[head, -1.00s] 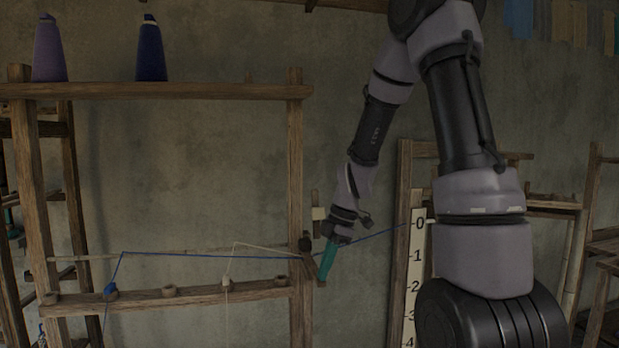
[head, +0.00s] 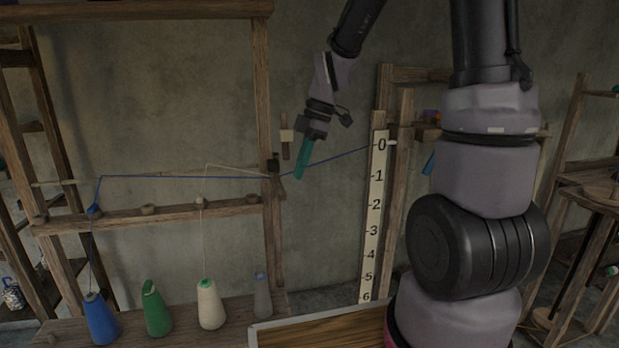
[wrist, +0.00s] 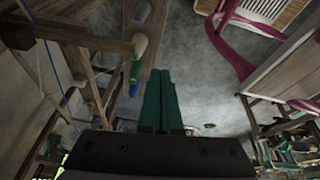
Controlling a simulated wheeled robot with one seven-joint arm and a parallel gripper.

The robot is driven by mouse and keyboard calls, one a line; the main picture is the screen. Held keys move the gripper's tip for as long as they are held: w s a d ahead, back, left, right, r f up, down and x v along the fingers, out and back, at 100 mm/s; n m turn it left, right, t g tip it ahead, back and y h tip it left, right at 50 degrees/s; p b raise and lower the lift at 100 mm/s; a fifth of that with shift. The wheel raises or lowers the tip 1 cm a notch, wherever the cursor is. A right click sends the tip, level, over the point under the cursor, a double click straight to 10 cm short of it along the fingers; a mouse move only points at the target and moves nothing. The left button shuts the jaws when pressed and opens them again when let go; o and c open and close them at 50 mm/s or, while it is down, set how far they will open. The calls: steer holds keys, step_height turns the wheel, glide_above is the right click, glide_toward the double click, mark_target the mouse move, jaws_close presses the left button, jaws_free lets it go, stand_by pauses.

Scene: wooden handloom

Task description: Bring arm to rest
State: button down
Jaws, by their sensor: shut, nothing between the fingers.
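My gripper (head: 302,160) has teal fingers and hangs from my arm at the middle of the head view, just right of the wooden frame's right post (head: 265,120). Its fingers are closed together with nothing between them, and they also show in the wrist view (wrist: 160,100). The blue thread (head: 335,160) runs from the frame's right post to the top of the numbered scale (head: 376,205). It passes close to the fingertips; I cannot tell whether they touch.
Blue (head: 99,318), green (head: 157,308), cream (head: 210,305) and grey (head: 262,295) cones stand on the low shelf at left. A wooden board (head: 325,332) lies at the front. A wooden stand (head: 590,200) is at right. Bare wall lies behind my arm.

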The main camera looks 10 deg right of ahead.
steer(key=shift+s+d+r, duration=0.1)
steer(key=shift+s+r, duration=0.05)
steer(key=shift+r, duration=0.1)
steer(key=s+d+r+m+t+h, duration=0.1)
steer(key=s+d+r+m+t, duration=0.2)
steer(key=m, duration=0.9)
steer(key=s+d+r+m+t, duration=0.4)
steer(key=s+d+r+m, duration=0.3)
steer(key=s+r+m, duration=0.4)
steer(key=shift+r+m+h, duration=0.4)
steer(key=shift+r, duration=0.55)
